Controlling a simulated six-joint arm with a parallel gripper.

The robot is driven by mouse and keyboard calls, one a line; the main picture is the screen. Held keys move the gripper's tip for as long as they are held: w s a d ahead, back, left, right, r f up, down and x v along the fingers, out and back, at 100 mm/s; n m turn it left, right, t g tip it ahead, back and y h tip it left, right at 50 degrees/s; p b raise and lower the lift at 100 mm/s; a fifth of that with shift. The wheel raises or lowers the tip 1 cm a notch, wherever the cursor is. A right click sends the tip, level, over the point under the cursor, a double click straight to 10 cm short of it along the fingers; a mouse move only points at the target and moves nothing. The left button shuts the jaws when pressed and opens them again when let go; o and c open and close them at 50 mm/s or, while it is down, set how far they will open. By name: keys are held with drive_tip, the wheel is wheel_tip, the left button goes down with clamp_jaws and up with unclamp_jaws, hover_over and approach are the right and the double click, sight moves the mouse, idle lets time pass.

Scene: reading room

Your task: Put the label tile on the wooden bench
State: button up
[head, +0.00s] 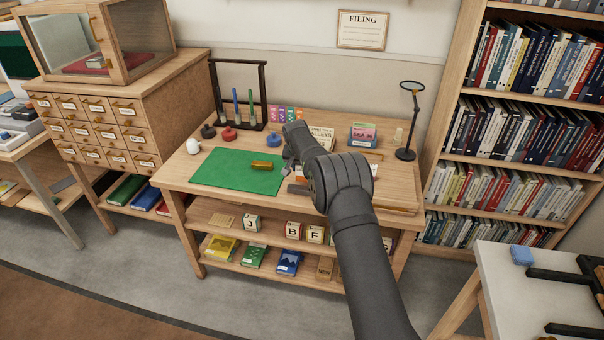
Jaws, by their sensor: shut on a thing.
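My gripper (286,162) is over the wooden bench (400,184), at the right side of the green mat. My wrist and forearm hide much of it. It is shut on a small mauve piece, which looks like the label tile (286,171); only a little of it shows at the fingertips. I cannot tell whether the tile touches the bench top or hangs just above it.
The green mat (235,173) bears a brass-coloured block (262,167). Dark, red and blue knobbed pieces (228,133), a white egg-shaped thing (193,146) and a rack (239,95) stand behind. A magnifier stand (406,153) is at the right.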

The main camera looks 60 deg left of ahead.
drive_tip(key=shift+f, duration=1.35)
drive_tip(key=shift+f, duration=0.1)
drive_tip(key=o, duration=1)
drive_tip(key=v, duration=1.2)
